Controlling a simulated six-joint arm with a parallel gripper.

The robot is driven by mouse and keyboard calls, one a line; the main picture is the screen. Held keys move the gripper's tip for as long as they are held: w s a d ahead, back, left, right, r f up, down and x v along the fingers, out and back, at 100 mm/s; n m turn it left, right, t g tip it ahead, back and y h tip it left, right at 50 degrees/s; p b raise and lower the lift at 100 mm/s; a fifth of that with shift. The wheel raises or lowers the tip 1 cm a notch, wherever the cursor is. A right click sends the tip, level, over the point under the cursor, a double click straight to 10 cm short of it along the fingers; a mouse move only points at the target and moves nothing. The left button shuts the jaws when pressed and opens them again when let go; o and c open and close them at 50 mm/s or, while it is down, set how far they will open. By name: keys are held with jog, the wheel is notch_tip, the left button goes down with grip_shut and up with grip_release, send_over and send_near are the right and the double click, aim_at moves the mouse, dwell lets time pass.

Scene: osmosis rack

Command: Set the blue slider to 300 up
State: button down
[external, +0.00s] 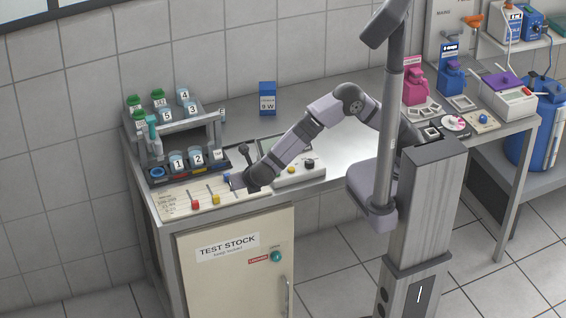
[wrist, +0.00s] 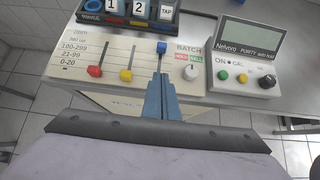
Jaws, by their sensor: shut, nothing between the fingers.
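The cream slider panel (wrist: 110,52) lies on the bench, with rows marked 300 up, 100-299, 21-99 and 0-20. The blue slider (wrist: 161,47) is near the top of its slot, far above the other two knobs. Its exact row is hard to tell. It also shows in the external view (external: 227,177). The red slider (wrist: 95,71) and yellow slider (wrist: 126,76) sit low in their slots. My gripper (wrist: 161,60) is shut and empty, its tips just on the near side of the blue knob. I cannot tell whether they touch it. The fingers cover the lower blue slot.
A rack of numbered cups (external: 178,163) stands behind the panel. The bench's front edge is close to my gripper.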

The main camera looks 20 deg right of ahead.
jog(key=shift+v, duration=0.85)
